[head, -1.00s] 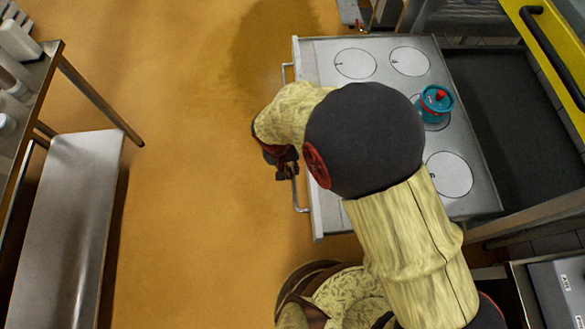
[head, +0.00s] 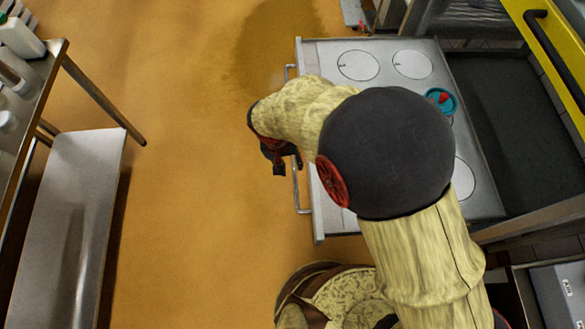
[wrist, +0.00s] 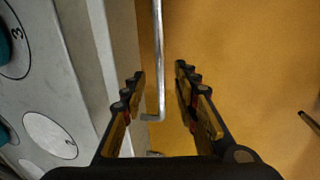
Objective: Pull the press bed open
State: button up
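The press bed (head: 325,60) is a pale grey slab with numbered white circles, standing out to the left of a dark recess. Its bar handle (head: 296,187) runs along its left edge; my arm covers the handle's middle. My gripper (head: 281,167) is at the handle, just left of it in the head view. In the wrist view my gripper (wrist: 160,75) is open, and the handle (wrist: 159,60) shows between its spread fingers without visible contact. I cannot tell whether it lies between the tips or beyond them. A teal mould (head: 441,100) with a red knob stands on the bed, partly hidden.
A dark recess (head: 515,90) and a yellow frame with a black handle (head: 555,50) lie to the right. A steel table (head: 75,185) with a lower shelf stands at the left. The orange floor (head: 190,150) between is clear.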

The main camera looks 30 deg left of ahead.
notch_tip(320, 180, up, 7)
jog(key=a, duration=0.1)
jog(key=shift+s+r, duration=0.2)
jog(key=shift+s, duration=0.25)
jog(key=shift+a, duration=0.1)
jog(key=d+r+m+t, duration=0.1)
jog(key=d+r+m, duration=0.1)
jog(key=d+r, duration=0.6)
jog(key=d+r+m+t+y, duration=0.1)
jog(key=d+r, duration=0.7)
jog(key=d, duration=1.2)
jog(key=d+r+m+t, duration=0.2)
jog(key=d+r+m, duration=0.2)
jog(key=d+r, duration=0.5)
jog(key=d, duration=0.5)
jog(key=shift+s+y, duration=0.4)
